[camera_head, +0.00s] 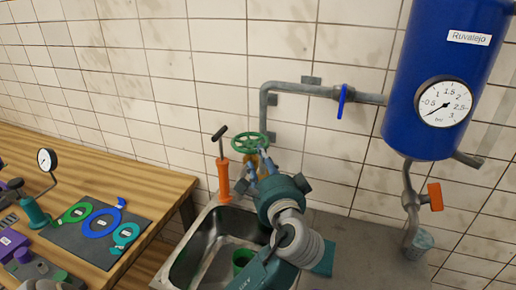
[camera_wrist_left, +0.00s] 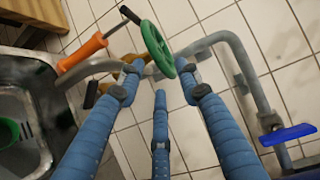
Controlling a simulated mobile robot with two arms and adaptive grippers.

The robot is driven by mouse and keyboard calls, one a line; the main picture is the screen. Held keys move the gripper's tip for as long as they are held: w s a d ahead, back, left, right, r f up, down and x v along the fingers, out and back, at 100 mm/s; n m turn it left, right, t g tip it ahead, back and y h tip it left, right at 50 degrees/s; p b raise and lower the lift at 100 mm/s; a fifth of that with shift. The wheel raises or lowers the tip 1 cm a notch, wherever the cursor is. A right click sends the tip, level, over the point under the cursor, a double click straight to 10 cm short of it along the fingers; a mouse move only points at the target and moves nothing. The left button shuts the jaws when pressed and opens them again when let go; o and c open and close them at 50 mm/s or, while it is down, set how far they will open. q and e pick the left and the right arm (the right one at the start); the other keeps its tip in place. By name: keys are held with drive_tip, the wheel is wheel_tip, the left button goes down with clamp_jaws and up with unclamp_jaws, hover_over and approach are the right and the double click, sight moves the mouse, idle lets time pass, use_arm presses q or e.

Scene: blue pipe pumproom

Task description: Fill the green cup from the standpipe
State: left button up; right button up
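The green cup (camera_head: 243,258) sits inside the sink, partly hidden by my left arm. Its edge also shows at the left of the left wrist view (camera_wrist_left: 8,132). The standpipe (camera_head: 264,105) is a grey pipe on the wall, with a green handwheel (camera_head: 249,141) above a brass-coloured valve body (camera_head: 263,164). My left gripper (camera_head: 259,168) is by the valve, just below the handwheel. In the left wrist view its blue fingers are spread, with the handwheel (camera_wrist_left: 157,48) just beyond their tips. Contact cannot be told. My right gripper is not in view.
An orange hand pump (camera_head: 223,176) stands left of the valve, behind the steel sink (camera_head: 190,250). A wooden bench (camera_head: 160,178) with coloured rings is at the left.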

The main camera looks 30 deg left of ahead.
sight(250, 143)
use_arm(q)
drive_tip(key=p+x, duration=0.1)
drive_tip(key=x, duration=0.4)
drive_tip(key=shift+w, duration=0.25)
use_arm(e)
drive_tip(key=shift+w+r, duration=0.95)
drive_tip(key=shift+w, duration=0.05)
